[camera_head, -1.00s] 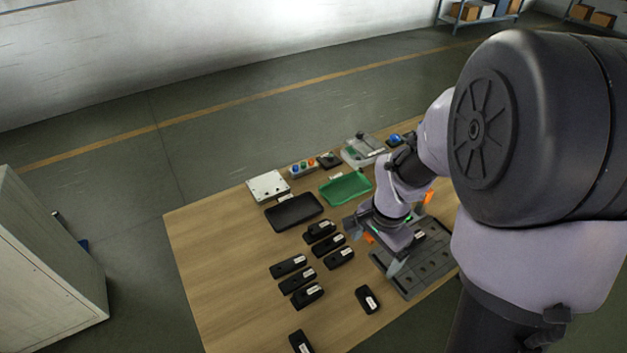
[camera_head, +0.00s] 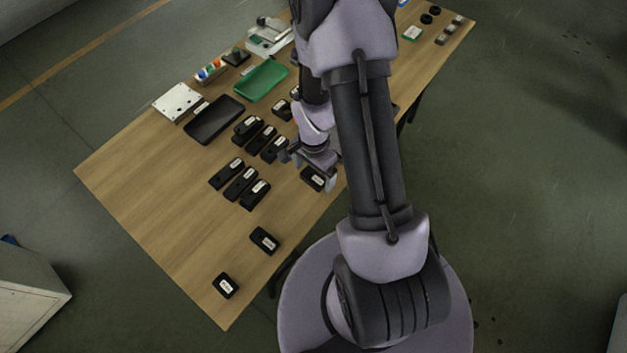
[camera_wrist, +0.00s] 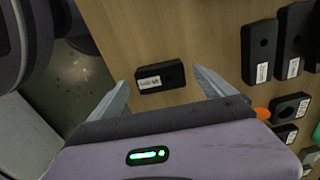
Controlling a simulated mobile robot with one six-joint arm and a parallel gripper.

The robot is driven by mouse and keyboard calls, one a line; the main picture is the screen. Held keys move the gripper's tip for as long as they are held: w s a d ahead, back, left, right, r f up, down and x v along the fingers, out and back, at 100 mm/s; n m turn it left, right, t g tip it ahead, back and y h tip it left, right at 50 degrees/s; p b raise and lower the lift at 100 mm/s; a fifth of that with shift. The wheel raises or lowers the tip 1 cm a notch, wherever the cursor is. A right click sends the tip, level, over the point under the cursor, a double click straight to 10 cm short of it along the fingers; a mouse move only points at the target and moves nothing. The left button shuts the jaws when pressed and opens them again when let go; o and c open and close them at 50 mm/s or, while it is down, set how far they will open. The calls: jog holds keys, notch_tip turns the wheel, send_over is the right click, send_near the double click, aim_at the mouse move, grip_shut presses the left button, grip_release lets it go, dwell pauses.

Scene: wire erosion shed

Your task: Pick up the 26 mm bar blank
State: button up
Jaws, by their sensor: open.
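I cannot pick out the 26 mm bar blank for sure; the labels are too small to read. My gripper (camera_head: 307,171) is open over the near edge of the wooden table, beside a black labelled block (camera_head: 313,179). In the wrist view a black block with a white label (camera_wrist: 160,77) lies between and beyond the two spread fingertips of my gripper (camera_wrist: 161,76). I see no contact and nothing held. No loose bar shows clearly in either view.
Several black labelled blocks (camera_head: 241,184) stand in rows left of my gripper. Two more (camera_head: 264,240) (camera_head: 226,286) sit towards the front corner. A black tray (camera_head: 214,120) and a green tray (camera_head: 264,80) lie further back. The table's left part (camera_head: 150,190) is bare.

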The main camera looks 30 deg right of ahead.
jog(key=shift+f, duration=0.7)
jog(key=shift+r, duration=0.15)
jog(key=shift+c, duration=0.4)
grip_shut()
jog(key=shift+r, duration=0.1)
